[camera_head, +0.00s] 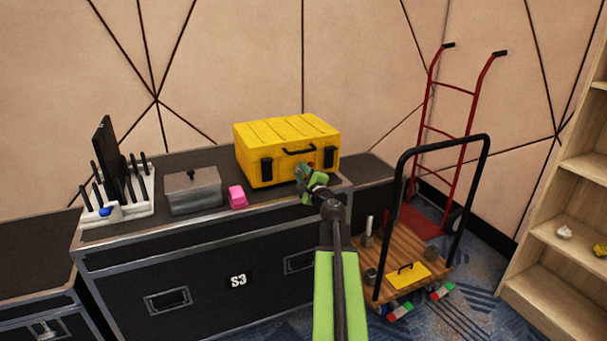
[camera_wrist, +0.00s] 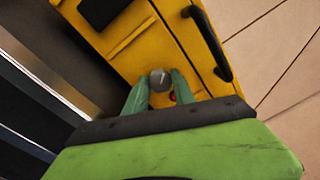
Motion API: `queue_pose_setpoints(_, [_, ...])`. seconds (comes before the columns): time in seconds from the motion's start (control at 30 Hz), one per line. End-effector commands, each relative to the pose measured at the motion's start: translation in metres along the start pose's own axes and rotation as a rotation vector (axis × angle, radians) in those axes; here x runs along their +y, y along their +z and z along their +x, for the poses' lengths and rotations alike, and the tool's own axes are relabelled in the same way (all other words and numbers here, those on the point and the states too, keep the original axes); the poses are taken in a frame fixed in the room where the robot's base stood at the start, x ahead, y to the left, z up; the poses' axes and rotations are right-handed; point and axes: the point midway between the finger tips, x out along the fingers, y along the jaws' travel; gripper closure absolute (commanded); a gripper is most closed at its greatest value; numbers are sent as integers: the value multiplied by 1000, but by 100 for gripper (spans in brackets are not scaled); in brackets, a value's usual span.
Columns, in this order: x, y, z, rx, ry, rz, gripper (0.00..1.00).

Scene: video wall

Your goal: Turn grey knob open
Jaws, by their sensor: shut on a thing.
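The grey knob (camera_wrist: 160,80) shows in the wrist view, round with a pale line mark on its face. It is on the front of a yellow hard case (camera_head: 287,152), which also fills much of the wrist view (camera_wrist: 150,45). My gripper (camera_head: 308,180) is at the case's front right in the head view. In the wrist view its green fingers (camera_wrist: 160,92) are on both sides of the knob and shut on it. In the head view the knob is hidden by my gripper. A small red spot (camera_wrist: 173,97) shows beside the knob.
The case stands on a black flight case (camera_head: 215,270) marked S3. A grey lidded box (camera_head: 192,190), a pink block (camera_head: 237,196) and a white rack (camera_head: 120,210) are to its left. A platform cart (camera_head: 440,255) and red hand truck (camera_head: 447,130) stand right.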

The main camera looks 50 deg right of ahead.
Motion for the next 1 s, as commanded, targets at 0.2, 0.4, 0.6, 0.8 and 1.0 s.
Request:
queue_pose_setpoints(0.2, [0, -2, -1, -5, -5, -203, 100])
queue_pose_setpoints(0.4, [1, -2, -1, -13, -8, -394, 100])
queue_pose_setpoints(0.6, [1, -2, -1, -21, -11, -573, 100])
queue_pose_setpoints(0.8, [1, -2, -1, -28, -14, -722, 100])
queue_pose_setpoints(1.0, [1, -2, -1, -33, -16, -826, 100])
